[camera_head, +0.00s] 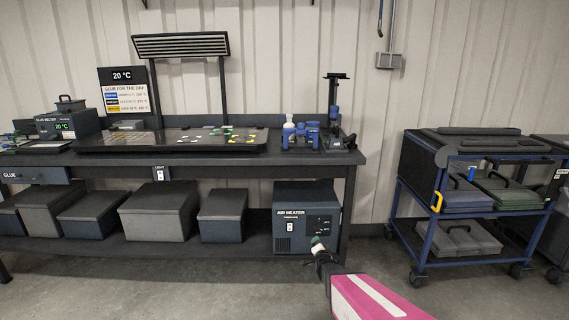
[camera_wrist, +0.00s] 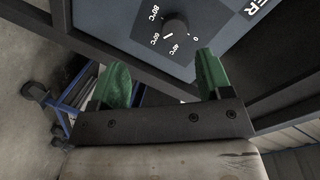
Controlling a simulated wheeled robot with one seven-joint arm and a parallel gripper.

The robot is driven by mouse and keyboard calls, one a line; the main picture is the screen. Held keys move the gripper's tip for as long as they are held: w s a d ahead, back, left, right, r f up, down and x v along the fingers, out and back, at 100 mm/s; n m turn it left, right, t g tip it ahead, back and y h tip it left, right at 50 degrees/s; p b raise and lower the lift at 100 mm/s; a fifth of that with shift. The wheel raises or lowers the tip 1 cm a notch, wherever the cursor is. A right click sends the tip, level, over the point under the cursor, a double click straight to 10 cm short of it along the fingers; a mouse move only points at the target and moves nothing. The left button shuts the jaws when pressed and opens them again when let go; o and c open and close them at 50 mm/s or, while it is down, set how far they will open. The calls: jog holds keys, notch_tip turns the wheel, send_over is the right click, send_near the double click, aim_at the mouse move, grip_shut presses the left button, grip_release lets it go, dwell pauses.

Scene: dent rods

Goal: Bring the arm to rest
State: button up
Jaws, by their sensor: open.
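My gripper (camera_wrist: 163,80) has two green fingertips spread apart, with nothing between them in the wrist view. In the head view my gripper (camera_head: 318,243) is at the end of my pink arm, in front of the lower right of the workbench. It is close to the air heater (camera_head: 290,240), a dark blue box on the bench's lower shelf. In the wrist view the heater's dial (camera_wrist: 174,27), marked in degrees, shows beyond the fingertips. I cannot tell whether a fingertip touches the heater.
The workbench (camera_head: 345,158) holds a lamp panel (camera_head: 180,45), a glue melter (camera_head: 62,125) and blue tools (camera_head: 300,135). Several lidded boxes (camera_head: 160,210) stand on its lower shelf. A blue cart (camera_head: 425,240) stands to the right. The floor (camera_head: 200,295) in front is clear.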

jog(key=s+r+n+g, duration=0.3)
jog(key=s+g, duration=0.2)
jog(key=s, duration=0.3)
jog(key=s+r+n+g, duration=0.3)
jog(key=s+n+g, duration=0.1)
jog(key=s, duration=0.5)
jog(key=s+d+r+n+g, duration=0.1)
jog(key=s+r+n+g, duration=0.2)
jog(key=s+g, duration=0.4)
jog(key=shift+s+n, duration=0.4)
jog(key=shift+s, duration=0.45)
jog(key=shift+d, duration=0.1)
